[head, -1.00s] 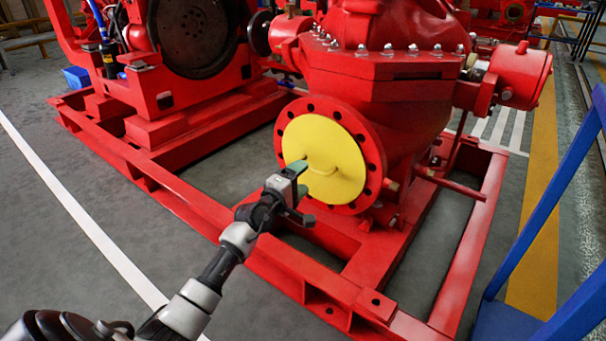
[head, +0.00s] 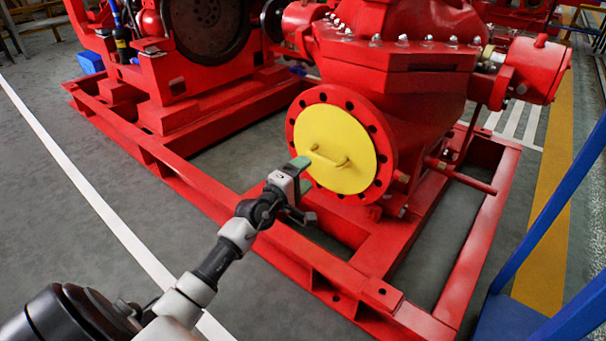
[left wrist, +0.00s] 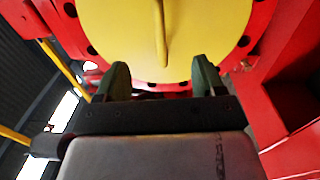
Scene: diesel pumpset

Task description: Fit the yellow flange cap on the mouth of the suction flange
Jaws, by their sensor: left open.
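The yellow flange cap (head: 334,150) sits flat over the mouth of the red suction flange (head: 382,150), inside its ring of bolt holes. Its handle stands out from the cap's face. My left gripper (head: 303,176) is open in front of the cap's lower left side, apart from the handle. In the left wrist view, my left gripper (left wrist: 157,82) has its two green fingertips spread apart below the cap (left wrist: 195,30), and the handle (left wrist: 160,35) is beyond the gap with nothing held. My right gripper is not in view.
The red pump casing (head: 415,95) rises behind the flange. The red base frame (head: 270,245) runs below it. A blue frame (head: 550,225) stands at the right. The grey floor (head: 70,220) at the left is clear.

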